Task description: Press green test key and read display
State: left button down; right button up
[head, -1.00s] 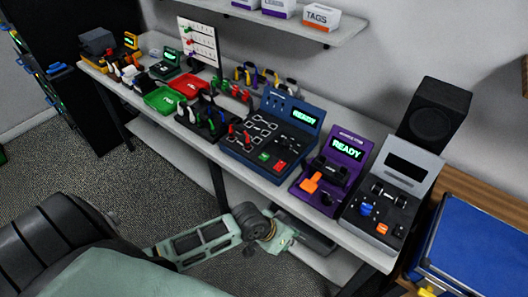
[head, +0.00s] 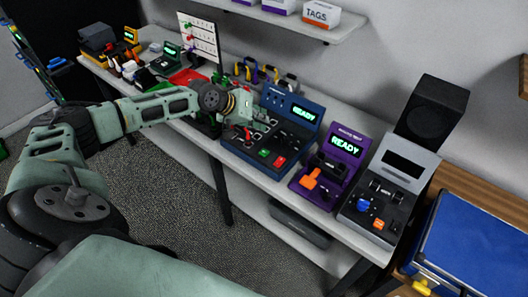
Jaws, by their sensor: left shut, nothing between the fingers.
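The blue test station (head: 240,160) stands on the bench near the middle of the head view. Its display (head: 305,113) glows green with the word READY. The green key (head: 264,153) is on its front lower part, just left of a red key (head: 280,161). My left gripper (head: 247,124) is shut and empty over the left part of this station, up and to the left of the green key and apart from it. The gripper and arm hide part of the station's left side. My right gripper is not in view.
To the right stand a purple station (head: 345,158) with an orange lever, also showing READY, and a grey station (head: 405,165) with a dark display. A black speaker (head: 437,108) stands behind. Red and green trays and tools crowd the bench on the left.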

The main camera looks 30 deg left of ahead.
pick_arm(q)
jog(key=shift+f, duration=0.15)
jog(key=b, duration=0.7)
send_over(262, 150)
jog(key=f, duration=0.7)
jog(key=shift+w+a+f, duration=0.2)
jog(key=shift+w+f, duration=0.2)
jog(key=shift+f+b, duration=0.3)
jog(key=shift+f, duration=0.1)
jog(key=shift+f, duration=0.4)
jog(key=shift+f+b, duration=0.35)
jog(key=shift+f, duration=0.1)
dwell(0.6)
jog(key=shift+r, duration=0.1)
jog(key=shift+r+p, duration=0.75)
jog(key=shift+p, duration=0.1)
